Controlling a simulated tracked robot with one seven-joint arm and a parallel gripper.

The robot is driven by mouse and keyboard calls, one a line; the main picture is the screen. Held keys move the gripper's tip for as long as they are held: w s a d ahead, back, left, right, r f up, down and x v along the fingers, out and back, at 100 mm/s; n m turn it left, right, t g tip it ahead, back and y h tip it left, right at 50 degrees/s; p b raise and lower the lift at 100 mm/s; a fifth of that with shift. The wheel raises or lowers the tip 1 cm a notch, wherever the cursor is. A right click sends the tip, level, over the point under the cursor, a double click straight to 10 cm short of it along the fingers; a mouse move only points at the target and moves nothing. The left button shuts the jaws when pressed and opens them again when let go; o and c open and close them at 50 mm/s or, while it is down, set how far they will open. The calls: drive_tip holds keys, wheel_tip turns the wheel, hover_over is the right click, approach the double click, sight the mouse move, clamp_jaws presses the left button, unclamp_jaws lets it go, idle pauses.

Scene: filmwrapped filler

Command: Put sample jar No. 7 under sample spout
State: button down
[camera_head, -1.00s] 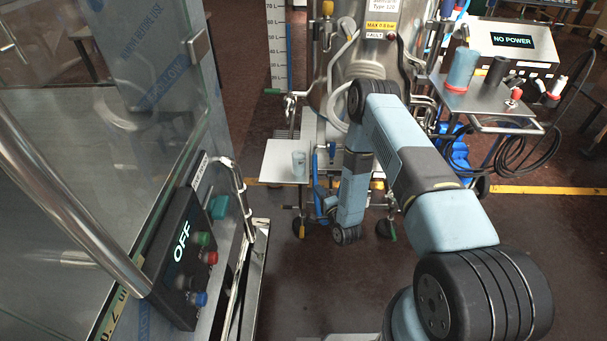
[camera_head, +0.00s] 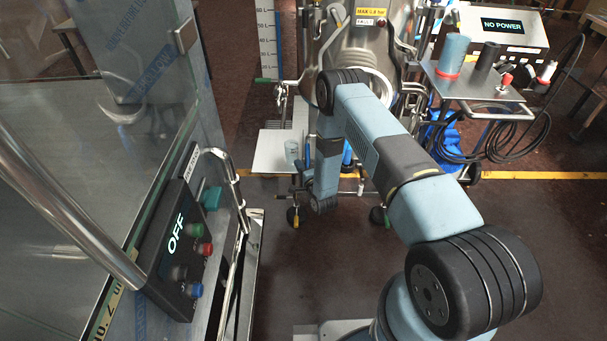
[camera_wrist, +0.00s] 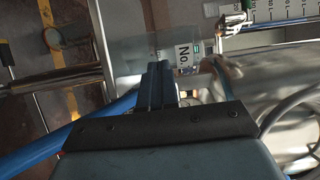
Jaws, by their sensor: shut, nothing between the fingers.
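A translucent bluish jar (camera_head: 292,151) stands upright on the right part of a white tray (camera_head: 268,158). In the wrist view a jar (camera_wrist: 140,50) bears a white label reading "No."; its number is not legible. A metal tap (camera_head: 283,90), which looks like the sample spout, is on the tank's left side above the tray. It seems to show in the wrist view too (camera_wrist: 233,18). My gripper (camera_wrist: 157,68) is shut and empty, its fingertips in front of the jar in that view. Whether they touch it is unclear. My arm hides much of the gripper in the head view.
A steel cabinet with an "OFF" panel (camera_head: 178,245) and a rail stands at left. A side shelf (camera_head: 468,86) at right holds a blue cup (camera_head: 453,54) and a dark cylinder. Cables hang beside it. The dark floor (camera_head: 540,235) at right front is clear.

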drive_tip(key=shift+x, duration=1.05)
drive_tip(key=shift+w, duration=0.1)
